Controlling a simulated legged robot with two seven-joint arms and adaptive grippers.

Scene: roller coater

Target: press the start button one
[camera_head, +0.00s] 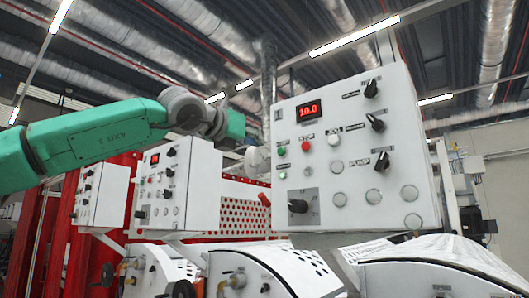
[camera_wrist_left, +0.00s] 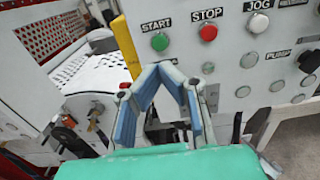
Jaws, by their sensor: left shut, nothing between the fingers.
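The green start button (camera_head: 281,151) is on the front of the nearest white control box (camera_head: 345,150), left of the red stop button (camera_head: 306,146). In the left wrist view the start button (camera_wrist_left: 159,42) shows under its START label, unobstructed. My left gripper (camera_wrist_left: 165,69) has blue-padded fingers, shut and empty, pointing toward the panel just below the start button in the picture. Whether the fingertips touch the panel cannot be told. In the head view my left arm reaches in from the left toward this box; its fingers are hard to make out there. My right gripper is not seen.
The white jog button (camera_head: 334,138), several black knobs and a red 10.0 display (camera_head: 309,111) share this panel. Two similar boxes (camera_head: 180,185) stand farther left. A red perforated guard (camera_head: 245,208) is behind. A yellow bar (camera_wrist_left: 125,45) stands left of the gripper.

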